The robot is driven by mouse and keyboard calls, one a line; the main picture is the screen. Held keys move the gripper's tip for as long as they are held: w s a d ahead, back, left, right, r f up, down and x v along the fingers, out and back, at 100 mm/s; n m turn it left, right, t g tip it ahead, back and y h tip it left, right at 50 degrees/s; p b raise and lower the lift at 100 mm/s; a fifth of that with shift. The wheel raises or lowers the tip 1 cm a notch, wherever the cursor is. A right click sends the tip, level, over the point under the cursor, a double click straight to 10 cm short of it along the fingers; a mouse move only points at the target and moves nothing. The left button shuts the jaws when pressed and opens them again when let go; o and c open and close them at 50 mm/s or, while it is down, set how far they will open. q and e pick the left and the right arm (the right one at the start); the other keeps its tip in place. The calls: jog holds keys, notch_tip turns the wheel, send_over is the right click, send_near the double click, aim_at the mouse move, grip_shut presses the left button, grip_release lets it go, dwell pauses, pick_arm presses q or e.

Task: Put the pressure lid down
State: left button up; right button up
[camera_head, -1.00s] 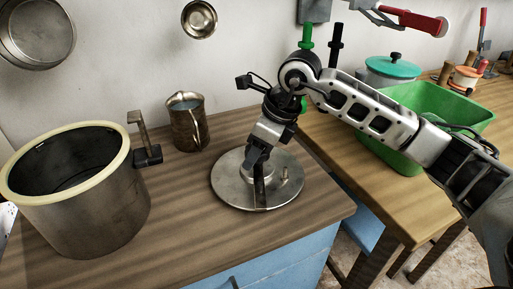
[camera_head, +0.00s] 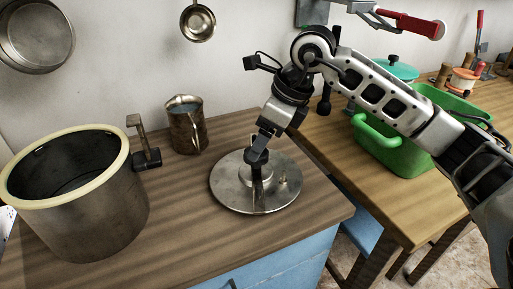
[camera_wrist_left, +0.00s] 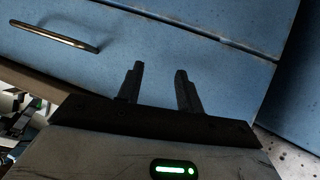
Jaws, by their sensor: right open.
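The pressure lid (camera_head: 232,194) is a round grey metal disc with a dark bar handle across its top and a small valve. It lies flat on the wooden counter, right of the pot. My right gripper (camera_head: 257,160) is just above the lid's handle, pointing down, and is open. The gap between its fingers and the handle is hard to make out. The pot (camera_head: 100,222) stands open at the left, with a pale rim and a side handle. My left gripper (camera_wrist_left: 160,88) shows in the left wrist view, open and empty, in front of blue cabinet fronts.
A metal jug (camera_head: 187,126) stands behind, near the wall. A green basin (camera_head: 400,150) sits on the wooden table to the right. A pan and a ladle (camera_head: 198,22) hang on the wall. The counter (camera_head: 185,225) is clear between the pot and lid.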

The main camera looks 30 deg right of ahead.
jog(key=v, duration=0.7)
jog(key=shift+r, duration=0.1)
